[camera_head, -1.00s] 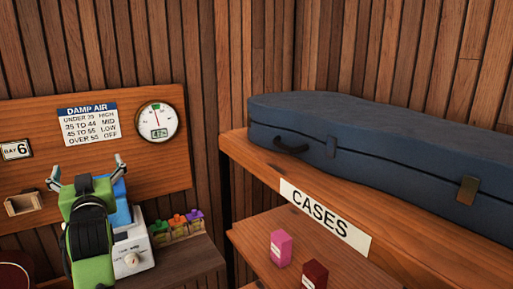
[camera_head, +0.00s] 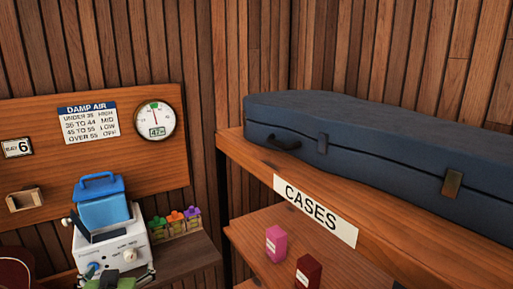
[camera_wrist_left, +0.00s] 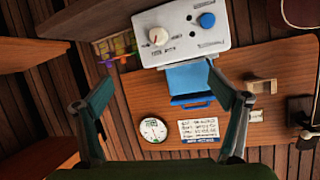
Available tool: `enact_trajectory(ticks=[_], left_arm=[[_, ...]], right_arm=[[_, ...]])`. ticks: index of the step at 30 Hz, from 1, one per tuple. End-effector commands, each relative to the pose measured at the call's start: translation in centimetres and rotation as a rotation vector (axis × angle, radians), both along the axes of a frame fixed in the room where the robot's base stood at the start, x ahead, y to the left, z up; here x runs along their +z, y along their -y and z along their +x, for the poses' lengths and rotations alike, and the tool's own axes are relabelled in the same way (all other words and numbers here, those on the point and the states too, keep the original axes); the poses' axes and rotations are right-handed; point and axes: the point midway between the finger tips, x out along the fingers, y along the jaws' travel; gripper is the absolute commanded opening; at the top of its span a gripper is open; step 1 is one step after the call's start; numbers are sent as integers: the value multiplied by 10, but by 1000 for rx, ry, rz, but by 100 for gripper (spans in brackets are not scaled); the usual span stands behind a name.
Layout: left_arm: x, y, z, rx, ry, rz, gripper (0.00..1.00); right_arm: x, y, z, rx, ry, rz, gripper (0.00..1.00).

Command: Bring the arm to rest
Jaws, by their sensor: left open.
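My left gripper (camera_head: 115,281) shows at the bottom edge of the head view, mostly cut off, in front of the white humidifier box. In the left wrist view the left gripper (camera_wrist_left: 160,80) has its two dark green fingers spread wide, with nothing held between them. The white box (camera_head: 120,243) with its knobs stands below the wall board, and the blue tank (camera_head: 102,210) with a handle sits on top of it. The box (camera_wrist_left: 180,32) and tank (camera_wrist_left: 190,80) also show in the left wrist view, beyond the fingers. My right gripper is out of view.
A dial gauge (camera_head: 155,119) and a damp air chart (camera_head: 89,122) are on the board. A blue case (camera_head: 390,145) lies on the shelf marked CASES, above a pink box (camera_head: 277,242) and a dark red box (camera_head: 309,272).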

Motion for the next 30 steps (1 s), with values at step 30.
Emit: enact_trajectory(ticks=[30], left_arm=[[-272,137,-299,-364,-893,-182,89]], right_arm=[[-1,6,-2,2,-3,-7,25]])
